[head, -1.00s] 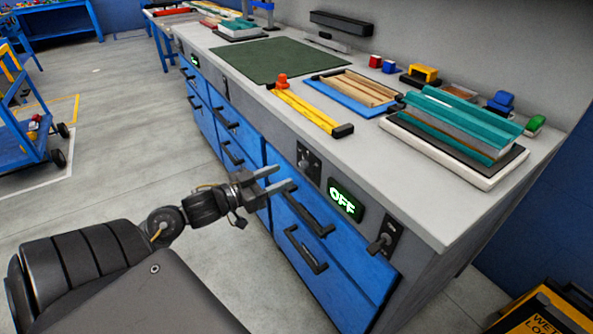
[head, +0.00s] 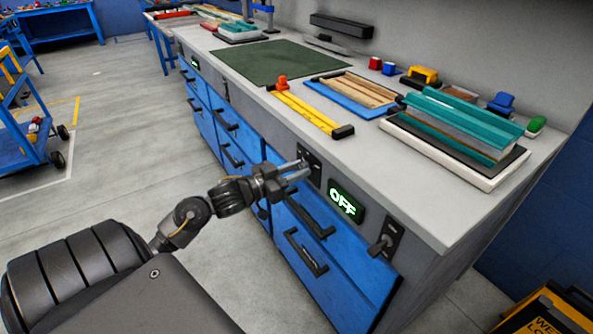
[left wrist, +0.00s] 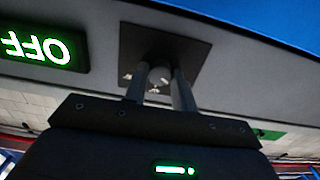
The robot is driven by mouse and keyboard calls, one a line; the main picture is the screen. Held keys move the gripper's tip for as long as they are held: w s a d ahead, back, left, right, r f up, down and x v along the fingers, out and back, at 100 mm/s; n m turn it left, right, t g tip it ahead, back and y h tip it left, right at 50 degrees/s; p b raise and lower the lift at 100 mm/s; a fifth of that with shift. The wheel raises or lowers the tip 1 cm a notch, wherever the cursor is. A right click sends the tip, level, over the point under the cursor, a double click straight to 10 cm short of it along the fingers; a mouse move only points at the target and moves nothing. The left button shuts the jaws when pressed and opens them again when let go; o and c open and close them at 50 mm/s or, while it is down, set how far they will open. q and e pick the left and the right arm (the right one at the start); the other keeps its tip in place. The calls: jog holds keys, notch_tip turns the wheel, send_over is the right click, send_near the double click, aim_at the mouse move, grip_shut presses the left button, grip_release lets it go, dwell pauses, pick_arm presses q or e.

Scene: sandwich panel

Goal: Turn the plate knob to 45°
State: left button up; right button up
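The plate knob sits on a small dark plate (head: 314,162) on the bench's front panel, left of the green OFF display (head: 345,201). In the left wrist view the dark plate (left wrist: 190,52) is straight ahead, with the knob (left wrist: 157,76) between the fingers and partly hidden by them. My left gripper (head: 304,168) is at the plate, its two fingers apart, one on either side of the knob; it also shows in the left wrist view (left wrist: 160,85). I cannot tell whether the fingers touch the knob. My right gripper is not in view.
A second plate with a lever switch (head: 386,240) is right of the display. Blue drawers with dark handles (head: 306,252) lie below. The worktop (head: 365,148) carries a yellow bar (head: 306,112), panels and trays. The floor (head: 120,140) to the left is open.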

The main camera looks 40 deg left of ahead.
pick_arm(q)
jog(key=c, duration=0.3)
jog(key=shift+c, duration=0.2)
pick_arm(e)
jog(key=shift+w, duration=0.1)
pick_arm(q)
jog(key=shift+m+p, duration=0.55)
jog(key=shift+m, duration=0.55)
jog(key=m+p, duration=0.1)
jog(key=m, duration=0.2)
jog(key=shift+m, duration=0.3)
jog(key=m, duration=0.3)
jog(key=shift+m, duration=1.4)
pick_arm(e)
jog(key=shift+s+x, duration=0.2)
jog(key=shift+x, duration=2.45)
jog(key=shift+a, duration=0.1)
